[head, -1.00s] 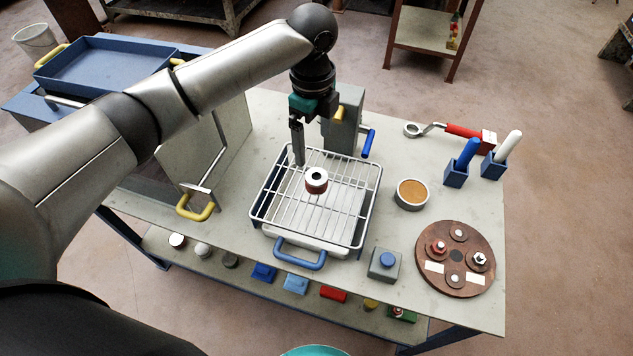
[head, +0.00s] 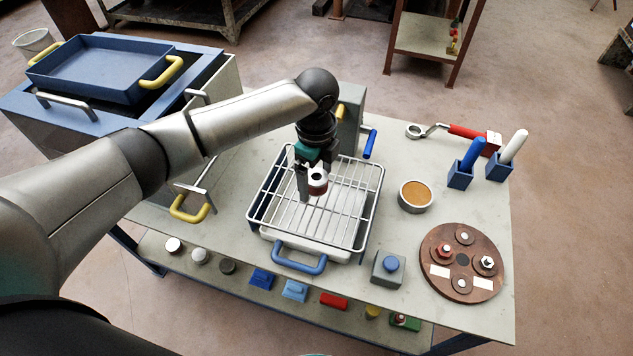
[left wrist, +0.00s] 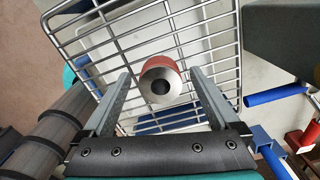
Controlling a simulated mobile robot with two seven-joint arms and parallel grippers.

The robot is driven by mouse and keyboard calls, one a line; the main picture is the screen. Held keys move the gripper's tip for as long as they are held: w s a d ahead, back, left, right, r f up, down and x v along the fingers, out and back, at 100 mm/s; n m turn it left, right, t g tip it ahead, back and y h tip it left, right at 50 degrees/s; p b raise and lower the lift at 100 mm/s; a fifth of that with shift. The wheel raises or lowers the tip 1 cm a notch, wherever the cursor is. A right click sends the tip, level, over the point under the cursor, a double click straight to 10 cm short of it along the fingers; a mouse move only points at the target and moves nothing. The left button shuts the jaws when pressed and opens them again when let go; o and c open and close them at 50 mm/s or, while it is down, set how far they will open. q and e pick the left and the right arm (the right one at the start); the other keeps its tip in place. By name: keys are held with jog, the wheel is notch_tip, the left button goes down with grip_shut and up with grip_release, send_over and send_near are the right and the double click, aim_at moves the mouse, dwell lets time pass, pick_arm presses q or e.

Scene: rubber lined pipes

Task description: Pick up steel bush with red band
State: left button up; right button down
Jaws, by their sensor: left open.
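The steel bush with a red band (head: 318,180) stands upright on the wire rack of the basket (head: 345,240). In the left wrist view the bush (left wrist: 161,82) shows its steel end with a dark bore, and the red band behind it. My left gripper (head: 316,190) is open above the rack, close to the bush. In the left wrist view its two fingers (left wrist: 160,85) lie to the left and right of the bush, with gaps on both sides. How far the fingertips reach down along it is hard to tell. My right gripper is not in view.
A grey block with a blue handle (head: 369,145) stands behind the basket. A round tin with tan filling (head: 415,196), a brown disc with bolts (head: 461,262) and a grey box with a blue knob (head: 389,269) stand to the right. A blue handle (head: 299,258) juts out in front.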

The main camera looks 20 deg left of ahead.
pick_arm(q)
jog(key=shift+r, duration=0.1)
grip_shut()
dwell(0.6)
